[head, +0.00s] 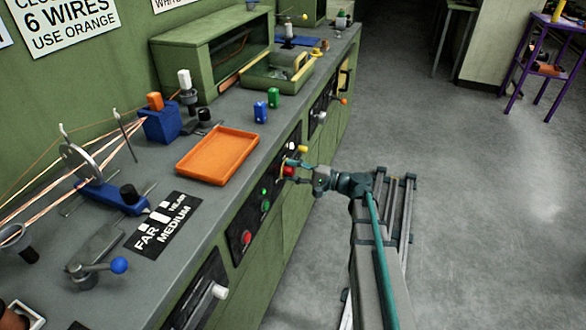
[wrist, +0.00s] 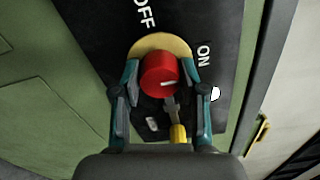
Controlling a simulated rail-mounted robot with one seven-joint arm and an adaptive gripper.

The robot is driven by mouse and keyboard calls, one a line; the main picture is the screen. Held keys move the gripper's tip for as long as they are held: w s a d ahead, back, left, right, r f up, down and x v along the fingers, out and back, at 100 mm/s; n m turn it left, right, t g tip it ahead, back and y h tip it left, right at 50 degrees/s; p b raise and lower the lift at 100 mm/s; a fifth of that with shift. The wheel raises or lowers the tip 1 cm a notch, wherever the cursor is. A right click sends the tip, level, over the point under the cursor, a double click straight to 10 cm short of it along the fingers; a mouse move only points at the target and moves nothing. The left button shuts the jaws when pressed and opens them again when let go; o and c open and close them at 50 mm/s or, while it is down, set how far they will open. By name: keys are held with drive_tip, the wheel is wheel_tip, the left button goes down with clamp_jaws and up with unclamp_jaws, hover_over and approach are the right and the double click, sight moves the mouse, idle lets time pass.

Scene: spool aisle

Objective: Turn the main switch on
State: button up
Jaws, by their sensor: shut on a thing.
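The main switch is a red round knob (wrist: 159,75) on a yellow plate (wrist: 160,45), set in a black panel (wrist: 108,42) with the words OFF and ON. A short white mark on its face points toward the right, roughly to the ON side. My gripper (wrist: 160,80) has one teal finger on each side of the knob and is shut on it. In the head view my gripper (head: 304,170) reaches the red knob (head: 289,170) on the bench front from the right. The finger contact is partly hidden there.
A yellow-handled part with a grey stem (wrist: 178,133) sits just below the knob, between the fingers. The floor (head: 460,190) to the right is clear.

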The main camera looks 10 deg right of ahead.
idle(0.4)
drive_tip(key=o, duration=1.1)
drive_tip(key=shift+o, duration=0.2)
drive_tip(key=v, duration=1.2)
